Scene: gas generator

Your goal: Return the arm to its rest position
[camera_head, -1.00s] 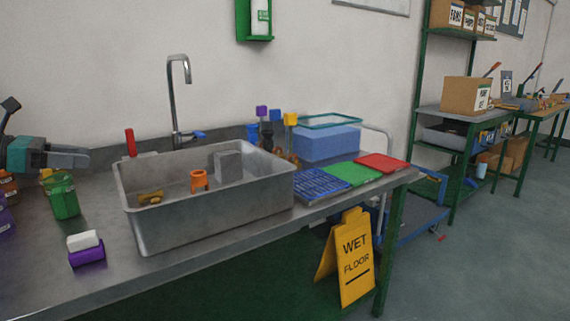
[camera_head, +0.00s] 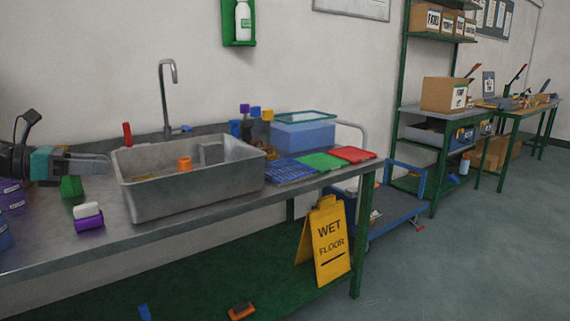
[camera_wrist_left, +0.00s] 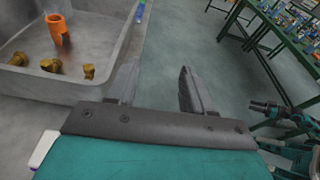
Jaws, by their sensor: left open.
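My left gripper (camera_head: 106,163) comes in from the left in the head view, above the bench and just left of the grey sink basin (camera_head: 172,203). In the left wrist view its two fingers (camera_wrist_left: 158,88) stand apart with nothing between them. Beyond the fingers that view shows bare floor. The basin (camera_wrist_left: 62,88) shows at its upper left, holding an orange cylinder (camera_wrist_left: 58,32) and several brownish-yellow pieces (camera_wrist_left: 50,65). My right gripper is not clearly seen in the head view.
A tap (camera_head: 163,95) rises behind the basin. A yellow wet floor sign (camera_head: 328,245) and a blue trolley (camera_head: 395,212) stand right of the bench; open floor lies beyond.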

